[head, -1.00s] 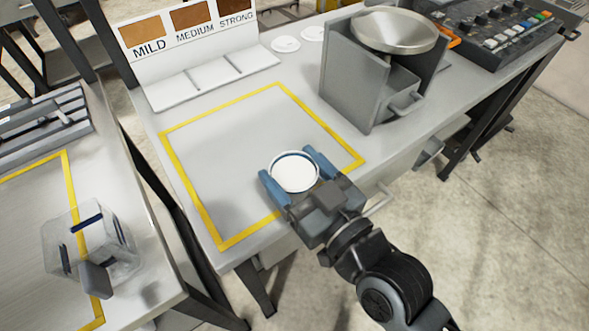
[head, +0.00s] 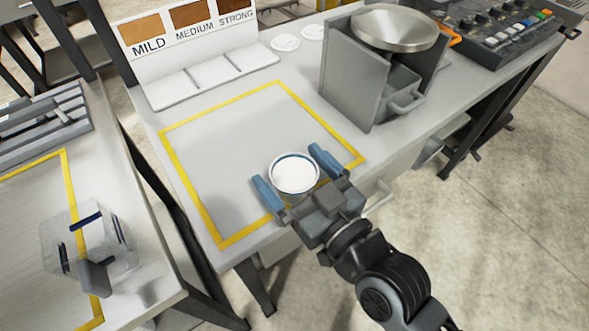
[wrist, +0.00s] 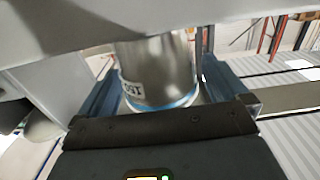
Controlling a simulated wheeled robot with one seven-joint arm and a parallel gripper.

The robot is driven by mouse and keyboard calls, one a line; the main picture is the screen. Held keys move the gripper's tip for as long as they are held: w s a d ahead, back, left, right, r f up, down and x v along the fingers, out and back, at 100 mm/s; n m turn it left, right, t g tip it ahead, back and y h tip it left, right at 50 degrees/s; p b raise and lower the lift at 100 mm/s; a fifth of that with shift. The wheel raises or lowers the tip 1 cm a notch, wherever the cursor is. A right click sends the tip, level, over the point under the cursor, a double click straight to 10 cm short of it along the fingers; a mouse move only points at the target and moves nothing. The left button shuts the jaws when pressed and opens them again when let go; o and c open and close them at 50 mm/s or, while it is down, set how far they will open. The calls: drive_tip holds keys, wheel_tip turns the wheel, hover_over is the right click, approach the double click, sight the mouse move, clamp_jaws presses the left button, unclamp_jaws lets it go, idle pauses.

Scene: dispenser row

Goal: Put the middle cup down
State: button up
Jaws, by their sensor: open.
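A round cup (head: 294,174) with a white top and a thin blue rim stands in the lower right part of the yellow-outlined square on the grey table. In the wrist view the cup (wrist: 158,75) shows as a shiny metal body with a blue band and a partly readable label. My gripper (head: 291,171) is open, with one blue finger on each side of the cup and a visible gap to each. In the wrist view the fingers (wrist: 160,85) also flank the cup.
A white three-slot rack (head: 215,80) labelled MILD, MEDIUM, STRONG stands at the back left. A grey dispenser (head: 350,80) with a metal bowl stands right of the square. Two white discs (head: 287,43) lie behind. A clear container (head: 90,240) is on the left table. The square's left part is clear.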

drive_tip(key=shift+s+r, duration=0.1)
drive_tip(key=b+v, duration=0.3)
drive_tip(key=v, duration=0.9)
drive_tip(key=s+d+f+m+h, duration=0.35)
drive_tip(key=s+d, duration=0.35)
drive_tip(key=d, duration=0.3)
drive_tip(key=s+d+r+m+h, duration=0.1)
drive_tip(key=s+d+m+h, duration=0.2)
drive_tip(key=s, duration=1)
drive_tip(key=d+h, duration=0.1)
drive_tip(key=h, duration=0.2)
drive_tip(key=shift+s, duration=0.15)
drive_tip(key=shift+d+h, duration=0.1)
drive_tip(key=shift+h, duration=0.15)
